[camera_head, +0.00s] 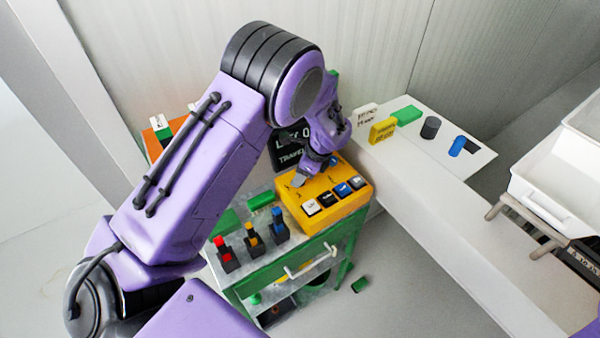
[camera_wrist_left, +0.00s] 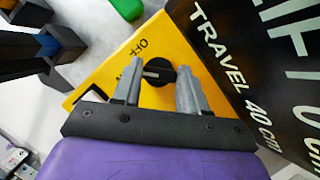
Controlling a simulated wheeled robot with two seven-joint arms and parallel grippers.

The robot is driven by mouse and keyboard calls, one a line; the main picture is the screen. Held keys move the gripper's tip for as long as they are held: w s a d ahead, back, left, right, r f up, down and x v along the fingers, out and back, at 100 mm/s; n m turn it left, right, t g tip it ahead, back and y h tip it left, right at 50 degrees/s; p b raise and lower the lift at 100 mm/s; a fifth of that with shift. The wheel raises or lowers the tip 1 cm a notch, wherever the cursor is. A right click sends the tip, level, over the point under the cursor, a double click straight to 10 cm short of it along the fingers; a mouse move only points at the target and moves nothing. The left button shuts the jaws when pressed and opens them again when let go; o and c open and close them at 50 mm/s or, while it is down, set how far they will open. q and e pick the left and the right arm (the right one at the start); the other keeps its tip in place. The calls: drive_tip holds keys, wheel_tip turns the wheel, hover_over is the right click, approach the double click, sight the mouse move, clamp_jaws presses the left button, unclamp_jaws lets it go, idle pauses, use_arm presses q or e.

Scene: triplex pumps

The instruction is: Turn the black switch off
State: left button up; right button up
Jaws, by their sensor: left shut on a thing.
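The yellow control box (camera_head: 318,207) sits on top of the green and grey cart. The black switch (camera_wrist_left: 157,72) is a round knob with a light bar, near the box's back edge beside an "OFF" label (camera_wrist_left: 139,46). My left gripper (camera_head: 300,180) is over the back left part of the box. In the left wrist view its two grey fingers (camera_wrist_left: 159,88) stand on either side of the knob, shut on it. In the head view the knob is hidden behind my gripper and arm. My right gripper is not in view.
A black sign (camera_wrist_left: 240,70) with white text stands close behind the box. White, black and blue buttons (camera_head: 334,195) line the box's front. Red, yellow and blue-topped black switches (camera_head: 251,241) stand at the cart's left. A white ledge (camera_head: 450,215) lies to the right.

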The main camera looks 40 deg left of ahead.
use_arm(q)
drive_tip(key=m+t, duration=0.1)
drive_tip(key=m, duration=0.3)
drive_tip(key=shift+d+m+t, duration=0.1)
drive_tip(key=shift+m+t, duration=0.2)
drive_tip(key=shift+t, duration=0.1)
drive_tip(key=shift+s+m+t, duration=0.15)
drive_tip(key=shift+m+t, duration=0.45)
drive_tip(key=shift+m, duration=1)
drive_tip(key=o, duration=0.8)
drive_tip(key=shift+m, duration=0.3)
drive_tip(key=shift+r, duration=0.15)
drive_tip(key=b+v, duration=0.1)
drive_tip(key=v, duration=0.4)
drive_tip(key=s+d+b, duration=0.1)
drive_tip(key=d, duration=0.2)
drive_tip(key=s+d+b, duration=0.1)
drive_tip(key=s+d, duration=0.1)
drive_tip(key=d, duration=0.1)
drive_tip(key=s+d+b, duration=0.1)
drive_tip(key=d, duration=0.3)
drive_tip(key=shift+s+f, duration=0.2)
drive_tip(key=shift+s+d+r, duration=0.1)
drive_tip(key=shift+s+d, duration=0.2)
drive_tip(key=shift+d, duration=0.2)
